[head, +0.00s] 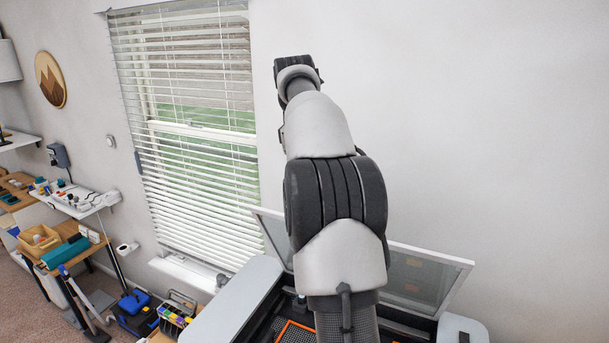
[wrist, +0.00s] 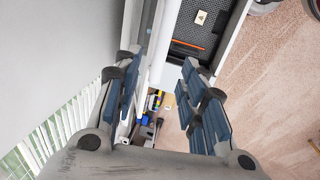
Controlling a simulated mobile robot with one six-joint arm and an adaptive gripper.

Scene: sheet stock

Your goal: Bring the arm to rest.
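My arm rises in the middle of the head view, stretched up in front of the bare wall. Its end is turned away there, and the fingers are hidden behind the links. In the wrist view my gripper (wrist: 158,95) is open, with its two blue-padded fingers wide apart. Nothing is between the pads; only the floor and distant objects show through the gap. The gripper is high above the machine and the floor.
Below my arm is a machine with a grey-white body (head: 235,305), a raised clear lid (head: 420,278) and a dark bed. A window with blinds (head: 190,120) is behind it. Shelves and a workbench (head: 70,235) stand at left.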

